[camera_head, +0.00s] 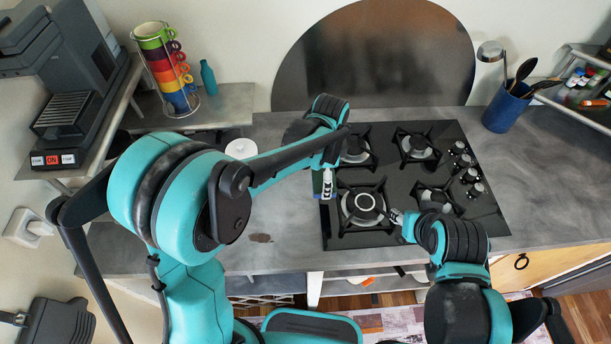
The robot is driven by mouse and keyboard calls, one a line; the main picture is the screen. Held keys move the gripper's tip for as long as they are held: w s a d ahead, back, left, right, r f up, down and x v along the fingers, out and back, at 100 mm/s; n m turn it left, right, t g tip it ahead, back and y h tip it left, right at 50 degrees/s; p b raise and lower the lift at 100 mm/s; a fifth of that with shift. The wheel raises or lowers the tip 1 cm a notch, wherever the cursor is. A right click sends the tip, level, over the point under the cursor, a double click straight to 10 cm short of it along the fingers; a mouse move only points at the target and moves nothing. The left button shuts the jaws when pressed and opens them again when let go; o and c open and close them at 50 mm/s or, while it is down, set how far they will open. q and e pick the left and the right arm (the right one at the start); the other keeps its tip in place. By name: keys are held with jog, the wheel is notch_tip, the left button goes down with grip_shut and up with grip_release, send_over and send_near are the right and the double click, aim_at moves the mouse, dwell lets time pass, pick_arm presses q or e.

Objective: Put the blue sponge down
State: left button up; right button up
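My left gripper (327,184) points down at the left edge of the black gas hob (408,189). A small blue-green sliver, which looks like the blue sponge (317,183), shows against the left side of its pale fingers. The gripper appears shut on it; the rest of the sponge is hidden by the fingers and arm. I cannot tell whether the sponge touches the counter. My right gripper (398,217) is over the front of the hob, near a burner. Its fingers are too small and too covered to tell whether they are open or shut.
A brown stain (261,238) marks the grey counter (285,225) left of the hob. A white round item (241,148) is behind my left arm. A mug rack (170,75), a teal bottle (208,78) and a coffee machine (65,80) stand left; a blue utensil pot (503,110) stands right.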

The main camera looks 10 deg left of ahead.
pick_arm(q)
jog(key=b, duration=0.2)
send_over(296, 183)
notch_tip(296, 183, down, 7)
jog(key=shift+r, duration=0.1)
jog(key=shift+w+f+b, duration=0.1)
jog(key=shift+f+b, duration=0.3)
jog(key=shift+f, duration=1.5)
jog(key=shift+f, duration=0.2)
jog(key=o, duration=0.9)
jog(key=shift+c, duration=0.2)
jog(key=shift+r, duration=0.1)
